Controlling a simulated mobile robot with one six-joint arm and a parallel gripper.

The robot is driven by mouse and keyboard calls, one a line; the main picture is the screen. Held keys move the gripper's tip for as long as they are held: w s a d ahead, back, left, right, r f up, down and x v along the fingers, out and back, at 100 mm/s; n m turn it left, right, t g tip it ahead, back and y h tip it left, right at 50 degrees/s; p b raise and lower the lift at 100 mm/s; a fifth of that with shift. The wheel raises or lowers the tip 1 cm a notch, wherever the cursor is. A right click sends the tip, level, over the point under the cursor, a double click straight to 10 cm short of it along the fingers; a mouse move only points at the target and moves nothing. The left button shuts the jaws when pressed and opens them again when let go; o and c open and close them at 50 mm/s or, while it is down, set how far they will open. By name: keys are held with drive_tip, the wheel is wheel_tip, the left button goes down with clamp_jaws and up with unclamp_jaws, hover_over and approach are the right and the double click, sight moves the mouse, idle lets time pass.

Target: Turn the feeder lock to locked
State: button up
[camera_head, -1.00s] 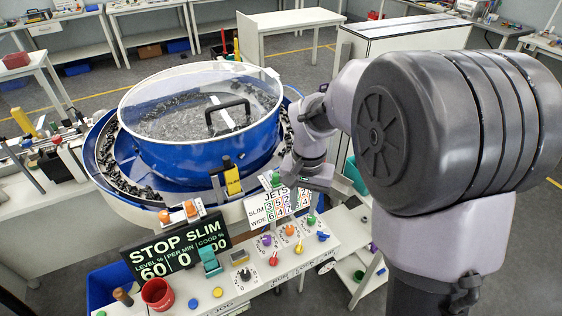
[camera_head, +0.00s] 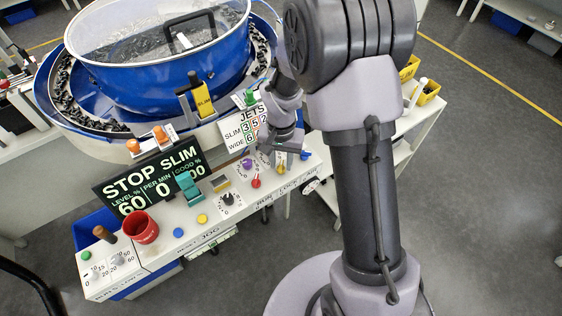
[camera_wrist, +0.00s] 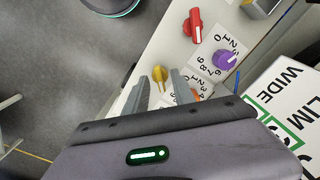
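The front of the control panel carries the printed word LOCK (camera_head: 289,188). The small yellow knob (camera_head: 281,161) stands just above that word, between the red knob (camera_head: 256,183) and the blue knob (camera_head: 304,155); I take it for the feeder lock. In the wrist view the yellow knob (camera_wrist: 159,74) shows between and just beyond my fingertips, its handle turned along the fingers. My gripper (camera_wrist: 160,83) is open, with no visible contact on the knob. In the head view my gripper (camera_head: 279,147) is over the knob row, partly hidden by my wrist. The lock's position marks are not readable.
Close beside are the purple knob (camera_wrist: 226,60) and an orange knob (camera_wrist: 206,91) partly hidden by a finger. The white JETS sign (camera_head: 243,126) stands behind the panel. The blue bowl (camera_head: 165,75) is behind to the left. The panel's left holds a red cup (camera_head: 142,228).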

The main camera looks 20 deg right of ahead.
clamp_jaws()
drive_tip(key=shift+m, duration=0.3)
drive_tip(key=m+b, duration=0.2)
drive_tip(key=m, duration=0.1)
drive_tip(key=shift+m, duration=0.4)
drive_tip(key=m+b, duration=0.2)
drive_tip(key=m, duration=0.2)
drive_tip(key=shift+m, duration=0.3)
drive_tip(key=m+b, duration=0.2)
drive_tip(key=m, duration=0.3)
drive_tip(key=shift+m+b, duration=0.8)
drive_tip(key=shift+m, duration=1.1)
